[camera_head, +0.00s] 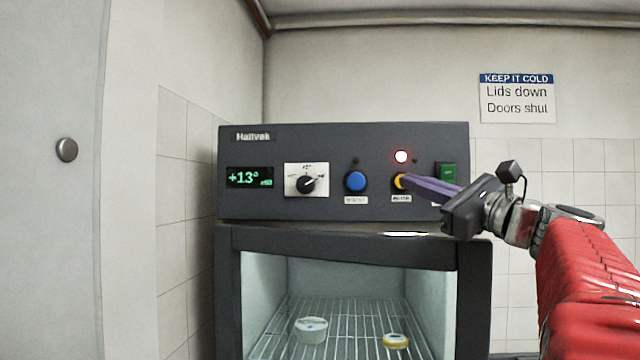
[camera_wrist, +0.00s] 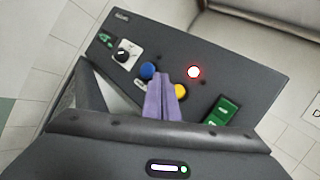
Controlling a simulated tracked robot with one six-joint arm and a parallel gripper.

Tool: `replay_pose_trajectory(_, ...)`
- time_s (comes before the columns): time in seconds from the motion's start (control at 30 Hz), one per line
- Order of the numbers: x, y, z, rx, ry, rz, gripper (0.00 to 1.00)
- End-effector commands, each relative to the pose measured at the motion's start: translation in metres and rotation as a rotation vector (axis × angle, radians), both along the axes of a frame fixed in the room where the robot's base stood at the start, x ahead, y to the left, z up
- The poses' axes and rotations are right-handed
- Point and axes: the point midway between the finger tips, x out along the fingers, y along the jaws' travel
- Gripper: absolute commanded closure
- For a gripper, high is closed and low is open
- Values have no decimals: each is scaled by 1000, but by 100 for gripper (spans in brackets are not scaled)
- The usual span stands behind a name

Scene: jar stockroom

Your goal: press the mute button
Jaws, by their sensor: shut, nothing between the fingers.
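A dark control panel (camera_head: 275,205) tops a cabinet. It carries a yellow button (camera_head: 398,181) with a small label below it that I cannot read clearly, and a blue button (camera_head: 356,181) to its left. A red lamp (camera_head: 401,156) glows above the yellow button. My gripper (camera_head: 407,181) is shut and empty; its purple fingers cover the right part of the yellow button. In the wrist view the fingertips (camera_wrist: 161,78) lie between the blue button (camera_wrist: 147,70) and the yellow button (camera_wrist: 181,90). I cannot tell whether they touch the yellow one.
The panel also has a display (camera_head: 250,177) reading +13°, a rotary knob (camera_head: 306,184) and a green switch (camera_head: 446,174) at the right. Below is an open compartment with a wire rack (camera_head: 350,325) holding a white jar (camera_head: 311,330) and a yellow-banded jar (camera_head: 396,341).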

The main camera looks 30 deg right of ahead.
Motion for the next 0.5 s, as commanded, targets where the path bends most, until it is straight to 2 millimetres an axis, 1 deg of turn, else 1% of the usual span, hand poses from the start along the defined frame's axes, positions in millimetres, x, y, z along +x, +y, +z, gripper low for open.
replay_pose_trajectory(0.03,5,-3,0,1,1,1,100)
replay_pose_trajectory(0.3,28,-19,0,0,0,0,100)
replay_pose_trajectory(0.5,37,-26,0,-1,0,0,100)
